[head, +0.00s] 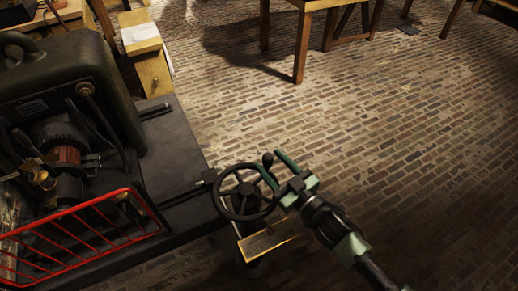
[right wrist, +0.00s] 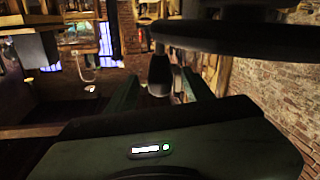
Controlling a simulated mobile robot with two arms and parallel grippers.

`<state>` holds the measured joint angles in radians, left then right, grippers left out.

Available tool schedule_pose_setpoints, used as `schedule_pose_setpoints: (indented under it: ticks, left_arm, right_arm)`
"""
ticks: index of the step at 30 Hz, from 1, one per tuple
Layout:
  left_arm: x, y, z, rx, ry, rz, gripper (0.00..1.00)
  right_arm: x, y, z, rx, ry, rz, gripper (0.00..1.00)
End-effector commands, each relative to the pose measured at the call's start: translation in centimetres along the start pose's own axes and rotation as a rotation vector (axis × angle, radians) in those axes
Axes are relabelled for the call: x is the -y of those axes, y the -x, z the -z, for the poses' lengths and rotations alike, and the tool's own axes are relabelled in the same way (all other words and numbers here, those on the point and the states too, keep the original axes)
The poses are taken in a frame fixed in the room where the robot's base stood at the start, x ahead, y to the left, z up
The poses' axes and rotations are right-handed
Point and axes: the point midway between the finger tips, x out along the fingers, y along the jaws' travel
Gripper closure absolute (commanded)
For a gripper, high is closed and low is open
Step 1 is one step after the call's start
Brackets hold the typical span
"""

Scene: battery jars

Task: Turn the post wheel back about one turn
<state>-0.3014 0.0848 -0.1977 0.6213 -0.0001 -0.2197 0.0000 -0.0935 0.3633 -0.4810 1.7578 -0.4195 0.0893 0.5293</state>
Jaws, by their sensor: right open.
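The post wheel (head: 240,213) is a black spoked handwheel beside the machine in the head view, with a dark knob handle (head: 268,160) standing at its rim. My right gripper (head: 271,162) comes in from the lower right, its two green fingers apart, one on each side of the knob. In the right wrist view the dark handle (right wrist: 160,72) shows between the open fingers, and the dark wheel rim (right wrist: 235,38) crosses above. I cannot tell whether a finger touches the handle. My left gripper is out of view.
A dark machine (head: 60,90) with a red guard rail (head: 75,205) fills the left on a grey base (head: 180,150). A brass-coloured plate (head: 268,240) sits below the wheel. A wooden table (head: 300,50) stands at the back. The brick floor (head: 420,150) at the right is clear.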

Motion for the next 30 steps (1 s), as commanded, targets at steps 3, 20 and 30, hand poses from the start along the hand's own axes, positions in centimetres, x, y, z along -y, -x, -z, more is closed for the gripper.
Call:
schedule_pose_setpoints:
  ticks: [3,20,30]
  left_arm:
    - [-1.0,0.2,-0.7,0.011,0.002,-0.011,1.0]
    - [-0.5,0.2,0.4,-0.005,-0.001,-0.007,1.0]
    - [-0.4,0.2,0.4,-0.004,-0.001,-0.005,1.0]
  right_arm:
    - [0.0,-2.2,0.2,-0.003,-0.001,0.0,0.48]
    - [0.0,-4.9,0.0,-0.001,-0.001,0.0,0.51]
    - [0.0,-4.9,0.0,-0.001,-0.001,0.0,1.0]
